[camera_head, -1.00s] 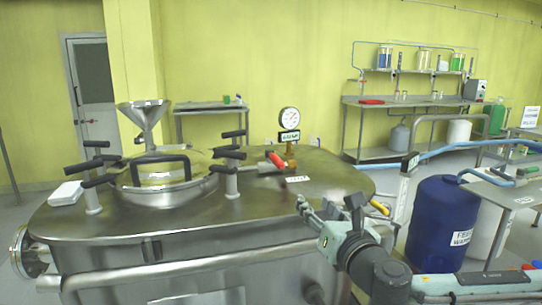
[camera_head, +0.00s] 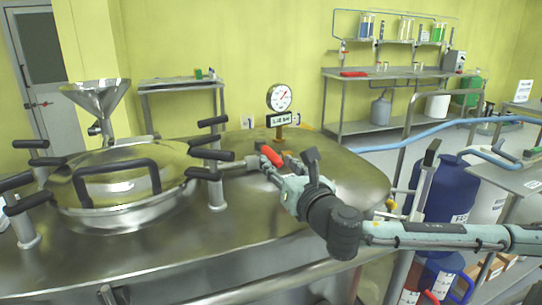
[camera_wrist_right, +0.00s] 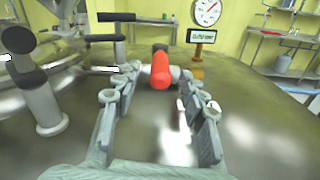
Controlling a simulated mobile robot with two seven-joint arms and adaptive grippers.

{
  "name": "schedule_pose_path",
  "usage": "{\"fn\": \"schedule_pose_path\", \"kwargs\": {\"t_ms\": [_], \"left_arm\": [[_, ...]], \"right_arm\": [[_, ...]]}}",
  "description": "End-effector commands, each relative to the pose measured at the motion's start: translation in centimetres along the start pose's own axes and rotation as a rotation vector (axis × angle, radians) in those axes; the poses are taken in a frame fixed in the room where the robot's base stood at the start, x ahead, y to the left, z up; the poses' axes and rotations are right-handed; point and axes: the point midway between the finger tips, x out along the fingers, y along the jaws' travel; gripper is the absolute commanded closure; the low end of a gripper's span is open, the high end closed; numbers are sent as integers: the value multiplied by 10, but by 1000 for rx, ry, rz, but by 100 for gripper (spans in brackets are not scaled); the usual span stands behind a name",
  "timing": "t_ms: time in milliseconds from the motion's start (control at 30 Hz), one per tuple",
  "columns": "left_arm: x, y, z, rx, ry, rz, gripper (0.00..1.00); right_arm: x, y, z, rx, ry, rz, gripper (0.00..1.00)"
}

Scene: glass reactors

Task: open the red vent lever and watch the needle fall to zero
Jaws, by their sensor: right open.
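The red vent lever (camera_head: 272,156) sits on a short metal pipe fitting on top of the steel reactor (camera_head: 330,180). In the right wrist view the lever (camera_wrist_right: 160,68) points toward the camera, between the two fingers. My right gripper (camera_head: 274,170) is open at the lever, and its fingers in the wrist view (camera_wrist_right: 158,84) stand on either side with gaps; contact cannot be seen. The round pressure gauge (camera_head: 279,98) stands behind the lever on a brass stem. Its red needle appears to point up and right in the wrist view (camera_wrist_right: 207,12). My left gripper is not in view.
The domed hatch (camera_head: 125,180) with black-handled clamps (camera_head: 217,180) stands left of the lever. A steel funnel (camera_head: 96,97) is behind it. The reactor top right of the gauge is bare. A blue drum (camera_head: 440,190) stands on the right.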

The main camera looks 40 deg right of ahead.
Motion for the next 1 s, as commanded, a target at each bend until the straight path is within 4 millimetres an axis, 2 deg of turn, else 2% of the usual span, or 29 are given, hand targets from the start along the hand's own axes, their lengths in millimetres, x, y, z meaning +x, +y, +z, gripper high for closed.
{"fn": "schedule_pose_path", "kwargs": {"t_ms": [100,300,667,1000], "left_arm": [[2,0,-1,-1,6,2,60],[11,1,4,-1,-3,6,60],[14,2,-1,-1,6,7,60],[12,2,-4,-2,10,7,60]], "right_arm": [[18,0,2,5,-3,-2,58],[40,0,1,2,0,-2,58],[45,0,0,-1,1,0,58],[45,0,0,-1,1,0,99]]}}
